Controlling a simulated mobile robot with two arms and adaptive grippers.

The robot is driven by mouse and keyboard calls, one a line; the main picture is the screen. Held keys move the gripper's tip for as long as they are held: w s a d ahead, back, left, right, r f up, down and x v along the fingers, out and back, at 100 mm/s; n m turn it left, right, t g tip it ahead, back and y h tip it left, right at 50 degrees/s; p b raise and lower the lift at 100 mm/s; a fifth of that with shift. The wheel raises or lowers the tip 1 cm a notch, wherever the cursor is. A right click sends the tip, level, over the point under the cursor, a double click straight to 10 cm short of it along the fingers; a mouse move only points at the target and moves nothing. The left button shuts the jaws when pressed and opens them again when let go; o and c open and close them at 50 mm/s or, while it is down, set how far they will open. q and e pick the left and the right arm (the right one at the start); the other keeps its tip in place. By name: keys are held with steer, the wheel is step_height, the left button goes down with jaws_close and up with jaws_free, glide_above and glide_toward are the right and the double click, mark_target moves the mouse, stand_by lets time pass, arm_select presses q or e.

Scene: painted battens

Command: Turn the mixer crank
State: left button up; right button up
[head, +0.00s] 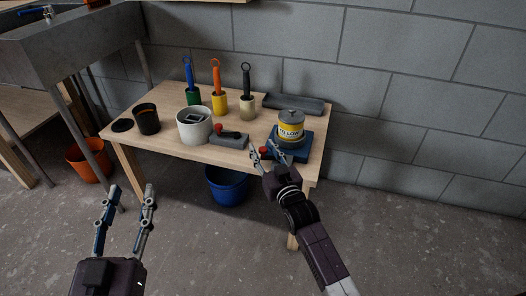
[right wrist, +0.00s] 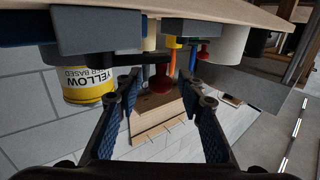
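The mixer is a blue base (head: 291,150) at the table's right front, with a yellow-labelled paint can (head: 291,130) on it. The can also shows upside down in the right wrist view (right wrist: 90,85). The crank's red knob (head: 263,150) is at the mixer's left front. My right gripper (head: 265,154) is open at the knob. In the right wrist view, the red knob (right wrist: 160,80) appears between the two spread fingertips, with visible gaps on both sides; contact is not evident. My left gripper (head: 129,198) is open and empty, low in front of the table.
The wooden table (head: 170,105) also holds a white pot (head: 194,126), a grey block (head: 230,142) with a red-knobbed handle, a black cup (head: 146,119), several coloured brushes and a grey tray (head: 293,104). A blue bucket (head: 226,187) stands under the table. Floor in front is clear.

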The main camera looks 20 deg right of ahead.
jaws_close()
stand_by(0.3)
stand_by(0.3)
